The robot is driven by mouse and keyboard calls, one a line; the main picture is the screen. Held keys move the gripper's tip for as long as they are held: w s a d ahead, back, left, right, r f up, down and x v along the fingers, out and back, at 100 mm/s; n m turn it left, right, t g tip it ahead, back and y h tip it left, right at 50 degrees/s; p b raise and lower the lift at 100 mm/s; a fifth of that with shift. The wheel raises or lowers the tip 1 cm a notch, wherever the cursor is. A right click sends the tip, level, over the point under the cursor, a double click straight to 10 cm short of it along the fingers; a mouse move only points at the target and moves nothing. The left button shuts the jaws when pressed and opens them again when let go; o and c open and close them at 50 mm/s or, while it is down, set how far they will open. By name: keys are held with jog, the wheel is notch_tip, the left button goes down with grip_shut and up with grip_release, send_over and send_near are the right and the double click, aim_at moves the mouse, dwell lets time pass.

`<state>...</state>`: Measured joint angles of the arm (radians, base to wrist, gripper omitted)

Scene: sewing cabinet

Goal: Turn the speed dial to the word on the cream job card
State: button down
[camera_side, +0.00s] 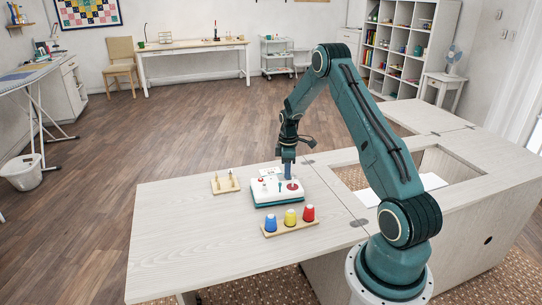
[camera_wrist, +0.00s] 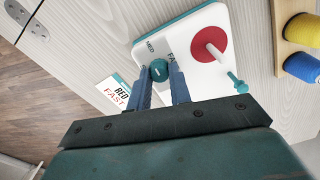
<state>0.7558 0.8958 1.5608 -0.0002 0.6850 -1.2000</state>
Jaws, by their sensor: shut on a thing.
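The speed dial is a small teal knob (camera_wrist: 158,70) on the white top of the machine (camera_wrist: 148,30), which shows white with a teal base in the side view (camera_side: 268,195). Beside the knob I read "MED" and part of a word starting "FA". A small light mark shows on the knob, but I cannot tell which word it points to. My gripper (camera_wrist: 160,86) is shut on the knob, with a blue finger on each side; in the side view it points down over the machine (camera_side: 288,172). The job card (camera_wrist: 117,92) lies beside the machine and reads "RED" and "FAST".
A red disc with a pale spindle (camera_wrist: 210,45) and a teal post (camera_wrist: 237,82) stand on the machine near my gripper. A wooden rack (camera_side: 292,228) with blue, yellow and red spools is in front. A small pegged wooden block (camera_side: 225,184) lies left. The table's left part is clear.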

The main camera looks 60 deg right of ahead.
jog(key=shift+m, duration=0.3)
jog(key=m, duration=0.3)
jog(key=shift+m, duration=0.3)
jog(key=m, duration=0.4)
jog(key=shift+m, duration=0.3)
jog(key=m, duration=0.4)
jog(key=shift+d, duration=0.1)
jog(key=m, duration=0.4)
jog(key=shift+m, duration=0.3)
jog(key=c, duration=1.3)
grip_release()
